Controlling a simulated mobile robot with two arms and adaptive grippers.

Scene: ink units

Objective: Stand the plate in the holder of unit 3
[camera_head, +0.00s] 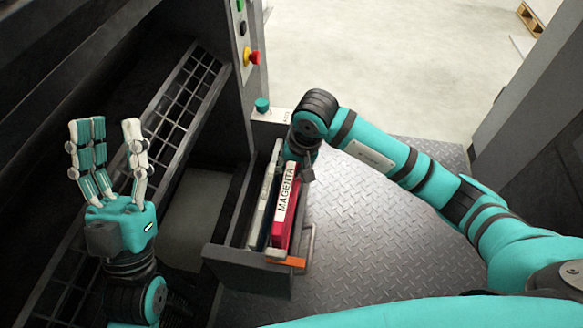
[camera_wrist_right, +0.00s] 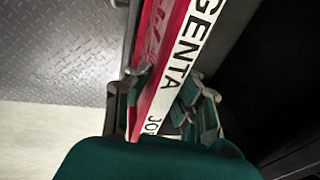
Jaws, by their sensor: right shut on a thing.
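The plate (camera_head: 285,205) is red with a white strip lettered MAGENTA. It stands on edge, lengthwise, in an open dark drawer-like holder (camera_head: 240,263). In the right wrist view the plate (camera_wrist_right: 181,65) runs between the fingers of my right gripper (camera_wrist_right: 172,98), which is shut on it near its end. In the head view my right wrist covers the plate's far end. How deep the plate sits in the holder is hidden. My left gripper (camera_head: 112,127) is open and empty, with fingers pointing up, left of the holder. No unit number is readable.
A pale plate-like thing (camera_head: 262,210) stands left of the red plate in the drawer. An orange tab (camera_head: 287,262) and metal handle (camera_head: 310,245) are at the drawer's front. A dark grid rack (camera_head: 185,98) lies left; a button panel (camera_head: 248,55) stands behind. Metal floor is clear at right.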

